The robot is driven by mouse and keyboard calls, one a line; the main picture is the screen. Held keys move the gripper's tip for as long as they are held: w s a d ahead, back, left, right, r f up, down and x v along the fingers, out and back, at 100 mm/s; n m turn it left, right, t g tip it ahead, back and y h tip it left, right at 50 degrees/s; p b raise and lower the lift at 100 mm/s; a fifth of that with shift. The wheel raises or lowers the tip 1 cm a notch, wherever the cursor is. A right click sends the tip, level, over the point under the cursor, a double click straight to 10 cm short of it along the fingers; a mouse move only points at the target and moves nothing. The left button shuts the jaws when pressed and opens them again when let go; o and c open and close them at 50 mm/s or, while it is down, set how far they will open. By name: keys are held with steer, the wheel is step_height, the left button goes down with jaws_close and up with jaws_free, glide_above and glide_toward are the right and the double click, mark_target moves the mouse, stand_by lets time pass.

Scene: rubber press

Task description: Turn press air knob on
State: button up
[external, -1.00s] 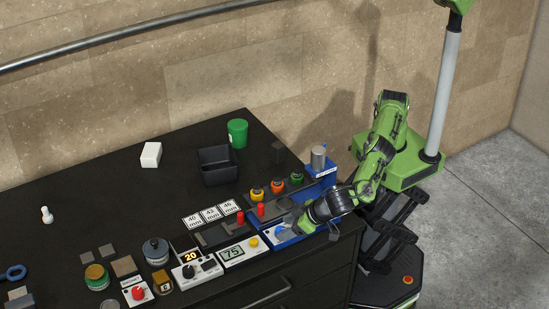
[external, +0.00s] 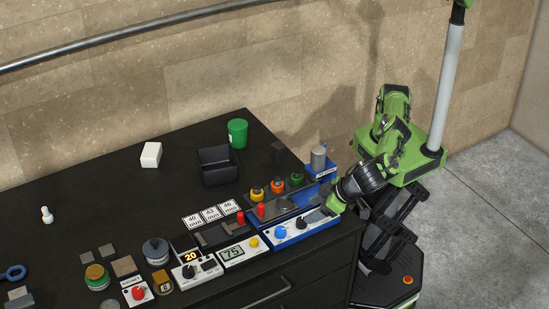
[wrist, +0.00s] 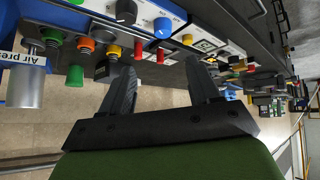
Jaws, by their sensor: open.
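A white-and-blue panel (external: 292,238) at the right front of the bench carries a blue knob (external: 280,232) and a black knob (external: 301,223). In the wrist view the blue knob (wrist: 162,27) and the black knob (wrist: 126,12) show near the top. I cannot tell from the labels which is the press air knob.
A blue press unit (external: 322,171) with a silver cylinder (external: 318,157) stands behind the panel. Yellow (external: 257,194), orange (external: 277,187) and green (external: 297,179) knobs line its left side. A white display box (external: 246,251) adjoins the panel.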

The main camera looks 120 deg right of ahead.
steer(key=w+d+f+n+g+y+b, duration=0.15)
steer(key=w+d+n+y, duration=0.25)
steer(key=d, duration=0.7)
steer(key=n+y+b, duration=0.2)
steer(key=n+y, duration=0.3)
steer(key=n, duration=0.3)
glide_toward(281, 228)
steer(key=shift+t, duration=0.25)
steer(key=b+x, duration=0.1)
steer(key=x, duration=0.7)
steer(key=shift+a+f, duration=0.1)
steer(key=shift+f, duration=0.25)
steer(key=c, duration=1)
steer(key=shift+c, duration=0.2)
